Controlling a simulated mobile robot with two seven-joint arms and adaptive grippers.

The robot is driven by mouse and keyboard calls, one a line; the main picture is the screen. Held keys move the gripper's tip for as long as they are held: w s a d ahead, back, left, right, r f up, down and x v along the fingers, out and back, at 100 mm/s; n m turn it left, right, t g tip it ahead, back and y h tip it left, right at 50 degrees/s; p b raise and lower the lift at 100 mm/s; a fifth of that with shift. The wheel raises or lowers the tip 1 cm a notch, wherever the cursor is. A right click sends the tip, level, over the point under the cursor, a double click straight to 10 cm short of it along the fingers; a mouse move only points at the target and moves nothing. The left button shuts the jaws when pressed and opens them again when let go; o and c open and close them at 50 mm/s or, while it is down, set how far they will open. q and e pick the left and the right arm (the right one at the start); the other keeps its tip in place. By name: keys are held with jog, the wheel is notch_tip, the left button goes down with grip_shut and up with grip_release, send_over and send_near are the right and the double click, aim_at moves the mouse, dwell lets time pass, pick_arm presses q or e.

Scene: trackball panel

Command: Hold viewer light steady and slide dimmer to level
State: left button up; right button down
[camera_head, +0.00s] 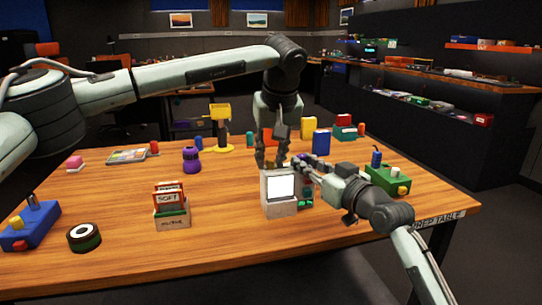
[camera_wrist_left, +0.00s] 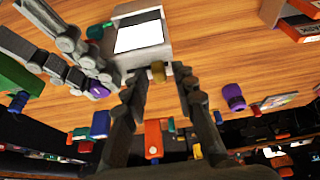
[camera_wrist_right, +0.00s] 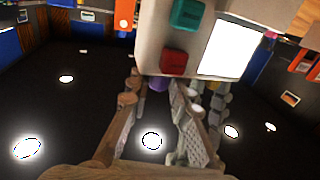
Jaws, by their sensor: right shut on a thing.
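The viewer light (camera_head: 279,205) is a pale box with a lit white screen, standing upright near the table's front edge. My left gripper (camera_head: 272,160) points down at its back. In the left wrist view its fingers (camera_wrist_left: 158,82) are apart, with an olive knob (camera_wrist_left: 158,71) on the box between the tips. My right gripper (camera_head: 300,168) is at the box's right side, shut on a small purple knob (camera_wrist_right: 158,84), which I take for the dimmer. The fingers partly hide this knob. A green button (camera_wrist_right: 187,14) and a red button (camera_wrist_right: 173,62) show on the box's side.
A green box (camera_head: 388,178) stands right of my right gripper. A card holder (camera_head: 172,216), black tape roll (camera_head: 84,237) and blue switch box (camera_head: 34,225) are at left. A purple bottle (camera_head: 191,160) and yellow lamp (camera_head: 221,112) stand behind. The front middle table is clear.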

pick_arm(q)
grip_shut()
jog(key=shift+w+d, duration=0.25)
jog(key=shift+d, duration=0.6)
jog(key=shift+o, duration=1.5)
grip_release()
jog(key=shift+a, duration=0.1)
jog(key=shift+r, duration=0.15)
jog(key=v, duration=0.8)
jog(key=v, duration=1)
jog(key=shift+w+r, duration=0.25)
jog(key=shift+r, duration=0.25)
